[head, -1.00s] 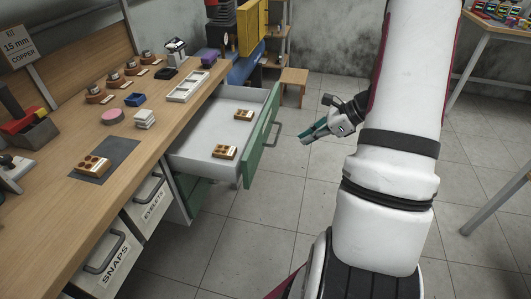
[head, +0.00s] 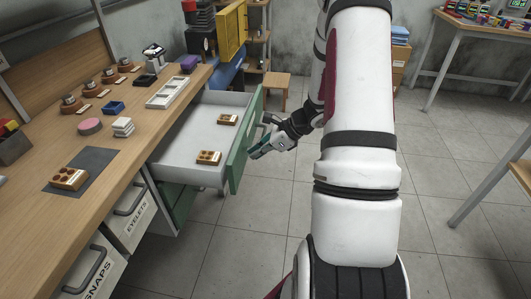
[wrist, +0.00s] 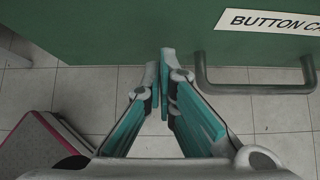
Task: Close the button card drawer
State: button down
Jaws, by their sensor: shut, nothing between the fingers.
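The button card drawer (head: 190,139) stands pulled out from under the bench, its green front facing my arm in the head view. Two brown button cards lie inside it, one nearer (head: 208,158) and one farther (head: 228,119). In the wrist view the green front (wrist: 130,25) fills the top, with a white label (wrist: 275,22) and a grey handle (wrist: 255,88). My gripper (head: 254,155) is shut and empty, close to the outside of the drawer front. In the wrist view its fingertips (wrist: 161,60) are left of the handle, at the front's lower edge; contact cannot be told.
The wooden bench (head: 110,170) runs along the left, with another button card on a dark mat (head: 90,160). Drawers marked EYELETS (head: 130,215) and SNAPS (head: 95,275) are below it. A small stool (head: 277,82) stands behind. Tiled floor (head: 240,250) is open in front.

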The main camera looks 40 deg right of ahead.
jog(key=shift+w, duration=0.15)
jog(key=w+a+b, duration=0.1)
jog(key=w+a, duration=0.4)
jog(key=w, duration=0.1)
jog(key=w+a+b, duration=0.1)
jog(key=w+a, duration=0.4)
jog(key=w, duration=0.1)
jog(key=w+a+b, duration=0.1)
jog(key=w+a, duration=0.3)
jog(key=w, duration=0.2)
jog(key=shift+w+a, duration=0.3)
jog(key=shift+a, duration=0.1)
jog(key=shift+w+a+r, duration=0.1)
jog(key=shift+w+a, duration=0.25)
jog(key=shift+w, duration=0.15)
jog(key=shift+a, duration=0.1)
